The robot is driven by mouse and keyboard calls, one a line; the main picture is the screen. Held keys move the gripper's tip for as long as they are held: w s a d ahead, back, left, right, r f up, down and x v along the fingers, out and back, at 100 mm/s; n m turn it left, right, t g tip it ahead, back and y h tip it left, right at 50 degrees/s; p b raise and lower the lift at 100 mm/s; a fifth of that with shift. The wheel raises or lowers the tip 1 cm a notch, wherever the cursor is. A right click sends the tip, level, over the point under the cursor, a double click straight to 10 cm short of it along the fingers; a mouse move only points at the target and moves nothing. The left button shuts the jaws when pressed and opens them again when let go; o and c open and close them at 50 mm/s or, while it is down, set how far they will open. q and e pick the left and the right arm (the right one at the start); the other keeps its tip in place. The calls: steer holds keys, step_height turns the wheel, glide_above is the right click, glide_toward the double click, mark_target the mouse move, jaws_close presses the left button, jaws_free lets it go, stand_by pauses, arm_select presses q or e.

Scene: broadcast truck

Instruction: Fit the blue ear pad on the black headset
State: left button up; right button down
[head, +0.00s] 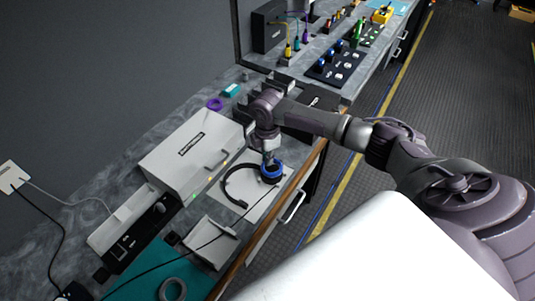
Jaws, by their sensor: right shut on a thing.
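The black headset (229,187) lies on a white sheet on the counter, its curved band toward the left. The blue ear pad (272,174) is at the headset's right end, over or on a dark ear cup. My right gripper (269,160) points down from above and is shut on the blue ear pad. Whether the pad is seated on the cup or just above it I cannot tell. My left gripper is not in view.
A white box (190,150) stands left of the headset. A grey stand (212,240) and a teal mat (165,280) with a grey ring (172,290) lie nearer. A purple ring (215,104) and teal block (231,90) lie behind. The counter's wooden edge (262,232) is close on the right.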

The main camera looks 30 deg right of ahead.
steer(key=shift+p, duration=0.65)
stand_by(0.6)
steer(key=shift+f+b, duration=0.45)
steer(key=shift+f, duration=0.35)
steer(key=shift+r, duration=0.15)
steer(key=shift+r+p, duration=0.4)
steer(key=shift+p, duration=0.3)
steer(key=shift+p, duration=0.65)
stand_by(1.5)
steer(key=shift+f+b, duration=0.35)
steer(key=shift+f, duration=0.25)
steer(key=shift+r, duration=0.15)
